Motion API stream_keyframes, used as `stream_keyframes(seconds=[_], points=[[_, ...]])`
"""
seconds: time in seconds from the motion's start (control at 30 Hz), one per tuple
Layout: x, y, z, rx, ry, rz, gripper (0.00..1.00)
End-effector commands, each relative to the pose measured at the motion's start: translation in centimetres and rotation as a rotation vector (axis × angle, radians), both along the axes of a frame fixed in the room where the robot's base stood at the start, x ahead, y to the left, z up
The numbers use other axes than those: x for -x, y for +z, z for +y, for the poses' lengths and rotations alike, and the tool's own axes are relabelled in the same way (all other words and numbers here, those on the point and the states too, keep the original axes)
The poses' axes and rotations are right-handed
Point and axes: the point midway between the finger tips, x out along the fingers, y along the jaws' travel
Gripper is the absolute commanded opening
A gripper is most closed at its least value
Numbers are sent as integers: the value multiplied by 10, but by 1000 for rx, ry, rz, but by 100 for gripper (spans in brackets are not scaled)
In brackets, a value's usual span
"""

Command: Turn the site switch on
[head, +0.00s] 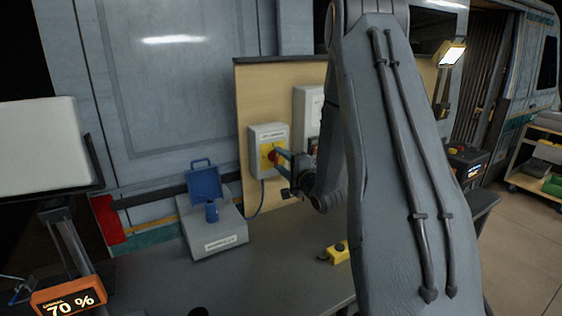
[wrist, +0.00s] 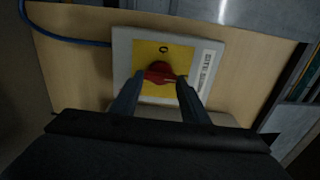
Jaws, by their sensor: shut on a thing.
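The site switch (head: 257,145) is a light grey box with a yellow plate and a red rotary handle, mounted on a wooden board. In the wrist view the switch box (wrist: 121,60) fills the upper middle, with its red handle (wrist: 158,72) between the fingertips. A mark like "O" shows on the yellow plate above the handle in that view. My gripper (head: 279,158) reaches the switch from the right in the head view. In the wrist view my gripper (wrist: 160,84) is shut on the red handle. The fingers partly hide the handle and lower plate, so the handle's exact angle is hard to tell.
The wooden board (head: 285,82) also carries another pale box (head: 307,108). A grey case with a blue open lid (head: 205,185) stands on the bench to the left. A yellow object (head: 338,253) lies on the bench below my arm. A blue cable (head: 257,203) hangs from the switch.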

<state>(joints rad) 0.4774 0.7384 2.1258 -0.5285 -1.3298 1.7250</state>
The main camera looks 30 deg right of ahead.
Motion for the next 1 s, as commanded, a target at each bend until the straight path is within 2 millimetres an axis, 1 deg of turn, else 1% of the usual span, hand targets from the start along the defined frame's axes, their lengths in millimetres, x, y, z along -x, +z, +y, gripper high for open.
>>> stream_keyframes(seconds=[0.17, 0.2, 0.27, 0.3, 0.57, 0.67, 0.77, 1.0], points=[[0, 0, -1, -1, -2, 0, 19], [0, 0, -1, -1, -2, 0, 48], [0, 0, -1, -1, -2, 0, 58], [0, 0, -1, -1, -2, 0, 60], [1, 0, 0, 0, -1, 0, 60], [6, -1, -1, 1, -1, 0, 60], [19, -1, -2, 1, -3, 0, 60], [58, -2, -4, -1, -4, 0, 60]])
